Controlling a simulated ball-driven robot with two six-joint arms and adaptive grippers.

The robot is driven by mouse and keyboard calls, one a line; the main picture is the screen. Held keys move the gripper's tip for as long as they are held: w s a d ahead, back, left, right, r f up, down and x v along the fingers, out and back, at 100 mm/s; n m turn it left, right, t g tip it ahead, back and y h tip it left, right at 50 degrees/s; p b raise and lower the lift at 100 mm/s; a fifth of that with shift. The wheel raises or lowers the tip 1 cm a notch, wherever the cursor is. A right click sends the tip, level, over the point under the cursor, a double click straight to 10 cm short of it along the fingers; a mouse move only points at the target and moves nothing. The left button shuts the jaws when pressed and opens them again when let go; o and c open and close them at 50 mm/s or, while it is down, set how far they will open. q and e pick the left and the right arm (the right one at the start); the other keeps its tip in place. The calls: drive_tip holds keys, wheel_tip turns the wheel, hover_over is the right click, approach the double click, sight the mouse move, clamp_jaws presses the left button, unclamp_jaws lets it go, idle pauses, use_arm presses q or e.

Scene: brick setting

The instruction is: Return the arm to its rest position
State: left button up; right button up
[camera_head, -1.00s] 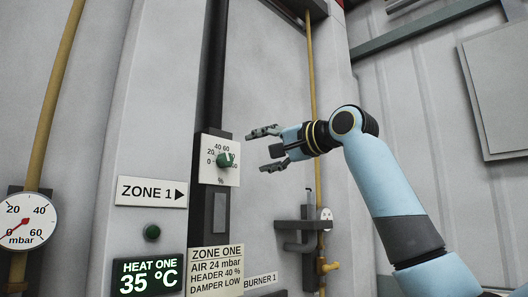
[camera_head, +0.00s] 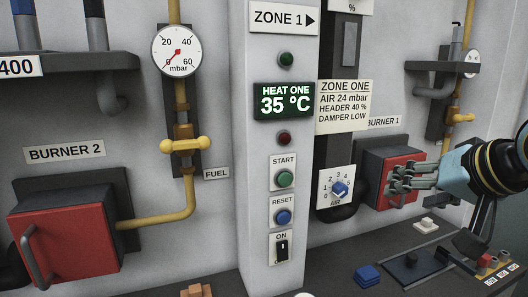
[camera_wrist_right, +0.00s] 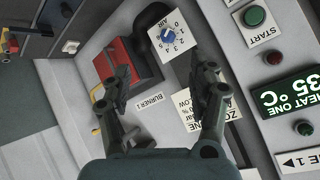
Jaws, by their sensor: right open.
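My right gripper (camera_head: 402,177) is at the right of the head view, in front of the red burner 1 box (camera_head: 378,190), with its fingers pointing left. It is open and empty. In the right wrist view my right gripper (camera_wrist_right: 165,85) shows its two fingers spread apart, with the blue AIR knob (camera_wrist_right: 168,36) beyond them. In the head view the AIR dial (camera_head: 340,189) is just left of the fingertips. I cannot tell whether the gripper touches anything. My left gripper is in no view.
The panel column holds the green START button (camera_head: 284,179), blue RESET button (camera_head: 283,217) and black ON switch (camera_head: 282,249). A yellow pipe valve (camera_head: 185,145) and red burner 2 box (camera_head: 65,238) stand left. A dark ledge (camera_head: 335,270) with small blocks runs along the bottom.

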drive_tip(key=s+d+f+n+g+h, duration=0.1)
drive_tip(key=s+f+n+g, duration=0.1)
drive_tip(key=s+f, duration=0.5)
drive_tip(key=s+f+n+g+h, duration=0.15)
drive_tip(key=s+f, duration=0.25)
drive_tip(key=s, duration=0.7)
drive_tip(key=s+d+f+n+g, duration=0.1)
drive_tip(key=s+f+g, duration=0.3)
drive_tip(key=s, duration=0.6)
wheel_tip(320, 180, down, 40)
drive_tip(key=s+d+r+b, duration=0.1)
drive_tip(key=d+b, duration=0.2)
drive_tip(key=b, duration=1)
drive_tip(key=s+f+b, duration=0.4)
drive_tip(key=s+f, duration=0.2)
drive_tip(key=f, duration=0.3)
drive_tip(key=s+f+g+b, duration=0.1)
drive_tip(key=s+f+b, duration=0.2)
drive_tip(key=s+f, duration=0.4)
drive_tip(key=s+f+g+b, duration=0.1)
drive_tip(key=s+f+b, duration=0.3)
drive_tip(key=f, duration=0.9)
drive_tip(key=shift+s+d+f+b, duration=0.2)
drive_tip(key=shift+s+d+b, duration=0.1)
drive_tip(key=shift+s, duration=0.85)
